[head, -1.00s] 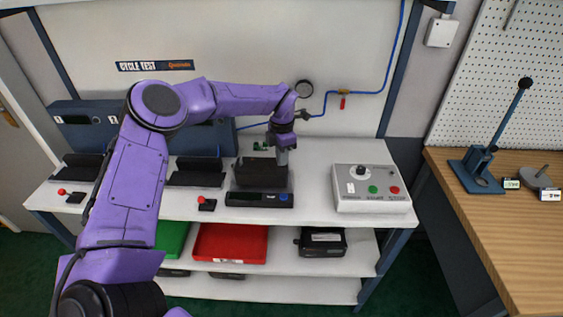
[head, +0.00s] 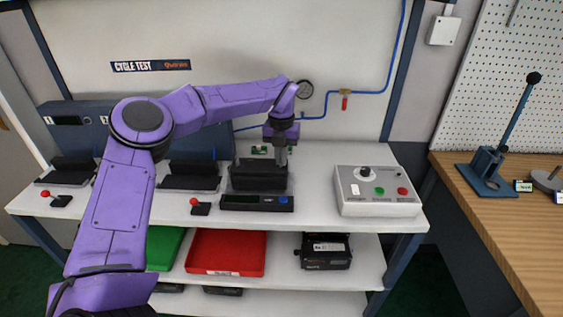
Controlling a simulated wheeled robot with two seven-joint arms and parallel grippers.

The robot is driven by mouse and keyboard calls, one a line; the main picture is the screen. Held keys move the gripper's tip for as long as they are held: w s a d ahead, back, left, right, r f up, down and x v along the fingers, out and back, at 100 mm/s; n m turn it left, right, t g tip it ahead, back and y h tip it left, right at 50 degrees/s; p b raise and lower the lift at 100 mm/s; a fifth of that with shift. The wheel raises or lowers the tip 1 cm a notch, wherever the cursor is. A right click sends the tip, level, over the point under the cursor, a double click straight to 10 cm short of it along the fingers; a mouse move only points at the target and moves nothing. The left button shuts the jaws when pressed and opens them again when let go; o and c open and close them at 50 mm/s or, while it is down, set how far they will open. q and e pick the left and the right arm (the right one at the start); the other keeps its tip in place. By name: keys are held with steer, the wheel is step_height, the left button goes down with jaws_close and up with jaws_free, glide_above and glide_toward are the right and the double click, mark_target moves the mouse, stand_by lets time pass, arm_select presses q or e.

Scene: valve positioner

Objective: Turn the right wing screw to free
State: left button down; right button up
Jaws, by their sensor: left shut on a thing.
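A dark valve positioner block (head: 258,178) sits in the third station on the white bench. My left gripper (head: 282,160) comes down from above at the block's right rear edge. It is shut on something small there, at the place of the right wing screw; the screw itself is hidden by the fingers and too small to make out. Small green parts (head: 259,150) show just behind the block, left of the gripper. My right gripper is out of view.
A black panel with a blue button (head: 283,200) lies in front of the block. A grey control box (head: 376,191) stands to the right, and a red-knobbed lever (head: 200,206) to the left. Red (head: 228,252) and green bins sit on the shelf below. A blue air line (head: 370,93) runs along the wall.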

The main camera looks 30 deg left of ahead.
arm_select(q)
steer(key=shift+f+n+b, duration=0.1)
steer(key=shift+n+b, duration=0.5)
steer(key=shift+n, duration=0.3)
steer(key=c, duration=1.4)
jaws_free()
steer(key=shift+o, duration=0.6)
steer(key=shift+a, duration=0.15)
step_height(320, 180, up, 10)
steer(key=shift+r, duration=0.25)
